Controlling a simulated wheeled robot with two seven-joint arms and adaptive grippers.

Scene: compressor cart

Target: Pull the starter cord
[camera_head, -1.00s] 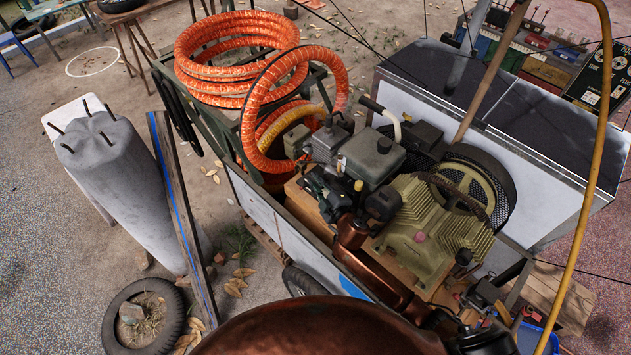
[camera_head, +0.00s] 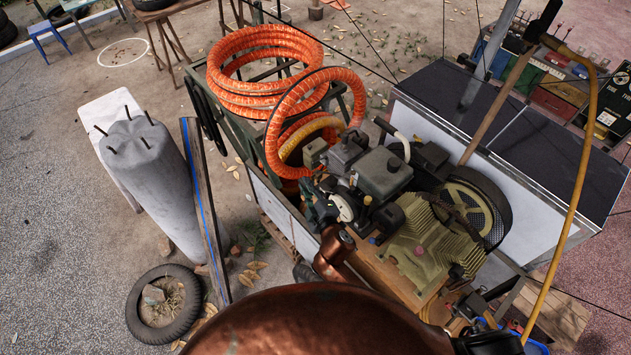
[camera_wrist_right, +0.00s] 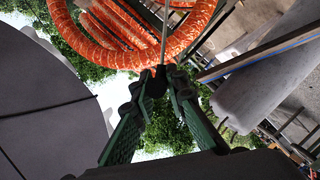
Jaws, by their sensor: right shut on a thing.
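My right gripper (camera_head: 318,212) is dark green and sits at the left side of the small engine (camera_head: 384,172), a little apart from it. A pale round starter cover (camera_head: 343,207) shows on the engine just right of the gripper. In the right wrist view the two fingers of the gripper (camera_wrist_right: 160,75) meet at their tips on a small dark starter handle (camera_wrist_right: 156,86). A thin grey cord (camera_wrist_right: 164,35) runs taut from the fingertips toward the top of that view. The handle is mostly hidden between the fingers. My left gripper does not show.
Orange hose coils (camera_head: 262,60) lie on the cart behind the engine. The olive finned compressor (camera_head: 425,240) and a belt wheel (camera_head: 478,205) stand to its right. A grey concrete post (camera_head: 150,170) and a tire (camera_head: 165,308) are on the left. A yellow hose (camera_head: 578,170) hangs at right.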

